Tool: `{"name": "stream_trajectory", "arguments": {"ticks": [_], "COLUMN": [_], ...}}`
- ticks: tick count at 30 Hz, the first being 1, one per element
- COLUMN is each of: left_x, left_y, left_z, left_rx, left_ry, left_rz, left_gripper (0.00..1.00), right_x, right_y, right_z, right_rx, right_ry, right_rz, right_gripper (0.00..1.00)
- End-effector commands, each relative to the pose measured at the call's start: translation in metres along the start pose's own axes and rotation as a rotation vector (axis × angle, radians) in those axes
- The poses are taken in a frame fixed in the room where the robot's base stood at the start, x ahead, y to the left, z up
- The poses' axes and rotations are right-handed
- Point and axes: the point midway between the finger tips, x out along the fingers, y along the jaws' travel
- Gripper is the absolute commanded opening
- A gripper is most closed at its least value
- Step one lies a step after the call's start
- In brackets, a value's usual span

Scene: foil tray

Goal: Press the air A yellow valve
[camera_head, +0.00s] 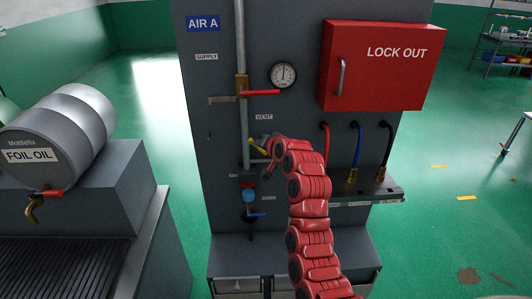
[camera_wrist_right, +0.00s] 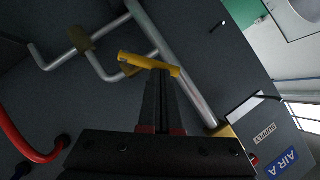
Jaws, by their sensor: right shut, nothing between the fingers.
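The yellow valve handle (camera_head: 259,148) sits on the pipe below the VENT label of the AIR A panel. In the right wrist view the yellow handle (camera_wrist_right: 140,61) is a short bar, slightly tilted, right at my fingertips. My right gripper (camera_head: 266,170) is at the handle, partly hidden by my red arm. In the wrist view the right gripper (camera_wrist_right: 160,76) is shut and empty, its tips overlapping the right part of the bar. I cannot tell whether they touch it. My left gripper is not in view.
A red-handled supply valve (camera_head: 260,93) and a gauge (camera_head: 283,75) are above. A blue-handled valve (camera_head: 256,214) is below. A red LOCK OUT box (camera_head: 376,66) and hoses on a shelf (camera_head: 375,194) are to the right. The FOIL OIL drum (camera_head: 80,120) is at left.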

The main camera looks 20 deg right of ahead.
Motion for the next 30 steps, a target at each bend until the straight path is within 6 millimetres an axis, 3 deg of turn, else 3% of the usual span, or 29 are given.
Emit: {"name": "stream_trajectory", "arguments": {"ticks": [3, 12, 30], "left_x": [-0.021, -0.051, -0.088], "left_y": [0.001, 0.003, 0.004], "left_z": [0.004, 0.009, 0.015], "left_rx": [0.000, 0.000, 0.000], "left_ry": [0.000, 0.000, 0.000], "left_rz": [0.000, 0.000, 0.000], "left_gripper": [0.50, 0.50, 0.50], "right_x": [0.008, 0.014, 0.021], "right_y": [-0.004, -0.007, -0.008], "right_z": [0.008, 0.017, 0.026], "right_rx": [-0.096, -0.278, -0.489], "right_ry": [0.004, 0.002, 0.003], "right_rz": [0.056, 0.182, 0.328], "right_gripper": [0.00, 0.00, 0.00]}}
